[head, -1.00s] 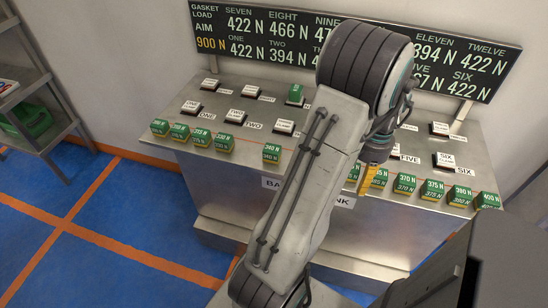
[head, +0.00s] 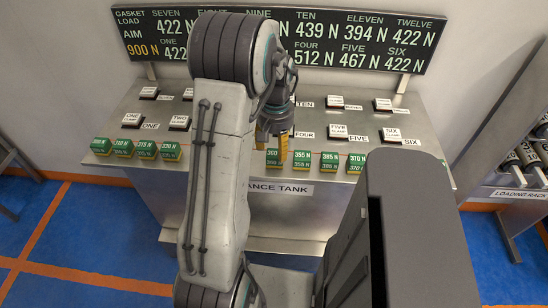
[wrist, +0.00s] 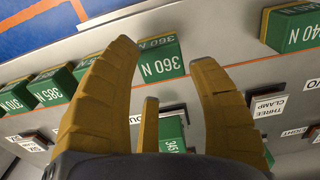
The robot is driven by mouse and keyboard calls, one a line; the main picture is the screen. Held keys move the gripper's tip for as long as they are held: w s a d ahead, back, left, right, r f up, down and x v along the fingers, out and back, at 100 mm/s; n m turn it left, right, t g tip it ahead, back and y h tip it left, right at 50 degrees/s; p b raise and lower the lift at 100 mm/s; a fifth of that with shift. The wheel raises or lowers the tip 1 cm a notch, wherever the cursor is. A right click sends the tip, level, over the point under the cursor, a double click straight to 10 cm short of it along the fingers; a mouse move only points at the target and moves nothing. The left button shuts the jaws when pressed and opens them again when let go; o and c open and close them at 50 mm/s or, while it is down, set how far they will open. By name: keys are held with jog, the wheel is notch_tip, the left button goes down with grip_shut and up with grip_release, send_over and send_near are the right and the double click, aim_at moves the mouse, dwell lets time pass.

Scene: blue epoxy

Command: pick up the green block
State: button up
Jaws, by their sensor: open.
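Several green blocks with force labels stand in a row along the front of the steel bench; the pictures do not single one out. My gripper (head: 274,142) is over the row near the 360 N block (head: 272,159), its yellow fingers pointing down. In the wrist view the fingers (wrist: 163,52) are open and empty. The 360 N block (wrist: 160,64) shows beyond and between the fingertips. A 345 N block (wrist: 172,132) shows lower between the fingers, partly covered by the thin middle finger. Whether any finger touches a block I cannot tell.
The steel bench (head: 240,190) carries labelled clamp pads behind the row. A load board (head: 340,38) stands at its back. A loading rack (head: 515,170) is at the right. Blue floor (head: 60,225) is free at the left. My arm hides part of the row.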

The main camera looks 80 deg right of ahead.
aim_at(275, 153)
jog(key=shift+a+f, duration=0.1)
jog(key=shift+f, duration=2.25)
jog(key=c, duration=0.9)
jog(key=shift+r, duration=0.15)
